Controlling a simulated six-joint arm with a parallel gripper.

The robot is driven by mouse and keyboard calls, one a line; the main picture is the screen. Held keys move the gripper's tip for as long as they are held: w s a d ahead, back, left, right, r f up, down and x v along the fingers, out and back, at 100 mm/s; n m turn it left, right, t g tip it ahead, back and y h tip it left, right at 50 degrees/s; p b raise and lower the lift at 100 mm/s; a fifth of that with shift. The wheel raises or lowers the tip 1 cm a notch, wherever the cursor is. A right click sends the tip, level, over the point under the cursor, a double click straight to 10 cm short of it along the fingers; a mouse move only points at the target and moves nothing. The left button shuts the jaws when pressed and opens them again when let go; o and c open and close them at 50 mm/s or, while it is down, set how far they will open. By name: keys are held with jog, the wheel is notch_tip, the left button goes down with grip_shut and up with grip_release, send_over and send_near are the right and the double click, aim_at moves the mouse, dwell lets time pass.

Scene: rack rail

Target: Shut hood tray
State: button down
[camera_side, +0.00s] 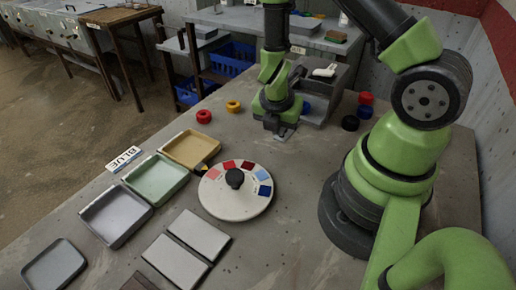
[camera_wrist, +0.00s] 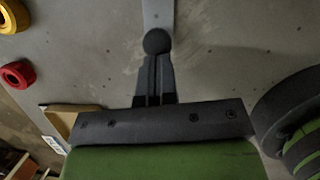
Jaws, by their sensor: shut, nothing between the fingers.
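A grey box-shaped unit (camera_side: 338,88), which seems to be the hood, stands toward the back of the bench. A low grey tray part (camera_side: 314,119) extends from its front, with something blue inside. My gripper (camera_side: 279,131) points down just left of the tray, close to the bench; I cannot tell if it touches the tray. In the wrist view my gripper (camera_wrist: 155,78) has its fingers together and holds nothing. A dark round knob-like shape (camera_wrist: 155,42) shows at the fingertips, and a pale strip (camera_wrist: 158,14) runs beyond it.
A white disc with coloured patches (camera_side: 236,191) stands mid-bench. Yellow (camera_side: 190,149), green (camera_side: 156,179) and grey (camera_side: 116,215) shallow trays lie to the left. Red (camera_side: 204,116) and yellow (camera_side: 233,106) rings lie left of my gripper. Red and black round pieces (camera_side: 365,105) sit right of the hood.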

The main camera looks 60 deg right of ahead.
jog(key=shift+s+d, duration=0.1)
jog(key=shift+d, duration=1.8)
jog(key=a, duration=0.3)
jog(key=a+r, duration=0.1)
jog(key=shift+s+a, duration=0.2)
jog(key=shift+s, duration=0.05)
jog(key=s+a+r+m+t+y, duration=0.1)
jog(key=a+r+m, duration=0.1)
jog(key=r+m, duration=0.6)
jog(key=s+a+r+m+t, duration=0.2)
jog(key=a+r+m, duration=0.15)
jog(key=r, duration=0.75)
jog(key=s+a+r+m+t+y, duration=0.3)
jog(key=r+m, duration=0.5)
jog(key=m, duration=0.4)
jog(key=s+a+y, duration=0.1)
jog(key=s+a, duration=0.1)
jog(key=shift+s+a+t+y, duration=0.3)
jog(key=shift+s, duration=0.05)
